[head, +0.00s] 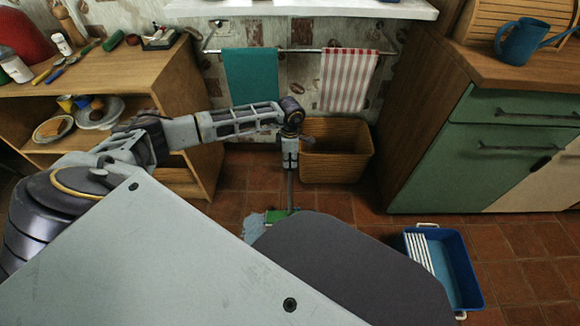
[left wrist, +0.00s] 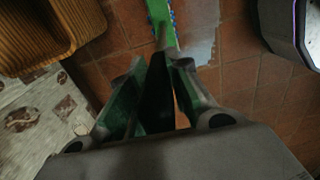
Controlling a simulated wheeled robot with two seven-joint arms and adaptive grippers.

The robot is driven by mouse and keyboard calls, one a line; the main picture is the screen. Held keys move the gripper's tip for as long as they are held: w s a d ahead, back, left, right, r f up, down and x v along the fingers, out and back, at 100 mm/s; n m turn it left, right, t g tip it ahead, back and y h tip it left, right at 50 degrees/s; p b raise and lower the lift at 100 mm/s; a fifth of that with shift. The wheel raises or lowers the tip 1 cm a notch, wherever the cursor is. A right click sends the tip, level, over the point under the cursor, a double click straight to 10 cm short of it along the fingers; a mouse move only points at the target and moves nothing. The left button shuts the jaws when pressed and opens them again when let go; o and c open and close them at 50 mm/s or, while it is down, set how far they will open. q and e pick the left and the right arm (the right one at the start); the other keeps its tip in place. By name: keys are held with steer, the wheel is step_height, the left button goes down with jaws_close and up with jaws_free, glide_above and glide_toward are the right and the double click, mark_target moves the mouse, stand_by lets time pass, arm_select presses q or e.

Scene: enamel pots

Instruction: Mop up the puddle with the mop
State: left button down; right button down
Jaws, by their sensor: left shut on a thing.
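My left gripper (head: 290,163) is in the middle of the head view, pointing down and shut on the upright, thin mop handle (head: 290,190). In the left wrist view its fingers (left wrist: 160,72) close around the dark handle. The handle runs down to the mop's green head (head: 275,216), low at the floor; the green head also shows in the left wrist view (left wrist: 160,14). A pale grey patch (left wrist: 201,42) with ragged edges lies beside the head; I cannot tell surely whether it is puddle or mop cloth. My own body hides part of the floor. My right gripper is out of view.
A blue bucket (head: 455,262) with a white slatted part stands on the tiles at right. A wicker basket (head: 335,158) stands behind the mop by the wall. Wooden shelves (head: 190,120) are at left, a green cabinet (head: 490,150) at right. Tiles between are clear.

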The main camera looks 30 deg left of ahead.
arm_select(q)
steer(key=shift+w+a+f, duration=0.2)
steer(key=shift+w+a, duration=0.1)
steer(key=shift+r, duration=0.1)
steer(key=shift+r+p, duration=0.45)
step_height(320, 180, up, 3)
steer(key=shift+w+r+p, duration=0.1)
steer(key=shift+p, duration=0.9)
steer(key=shift+d, duration=0.1)
